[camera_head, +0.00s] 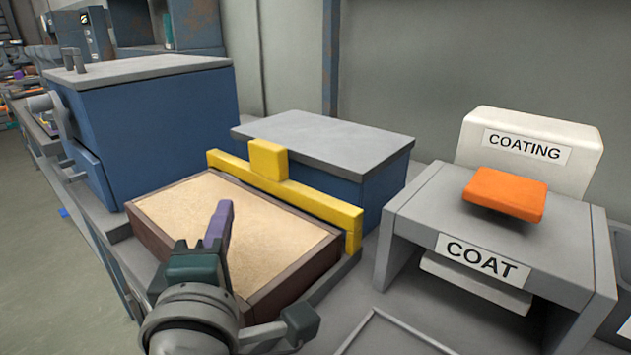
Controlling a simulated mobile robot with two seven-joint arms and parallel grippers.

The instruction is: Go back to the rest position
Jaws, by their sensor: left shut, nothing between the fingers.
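My left gripper (219,220) shows at the bottom centre, with purple fingers on a dark green and grey wrist. Its fingers are together and hold nothing. In the picture it lies in front of a brown-walled tray (291,282) filled with pale sand; whether it touches the sand I cannot tell. My own wrist hides the tray's near corner. My right gripper is not in view.
A yellow bar (315,204) runs along the tray's far side. Blue boxes with grey tops stand at the left (150,130) and behind (345,160). A grey COAT stand (420,215) and an orange block (505,193) before the white COATING unit (480,128) are at the right.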

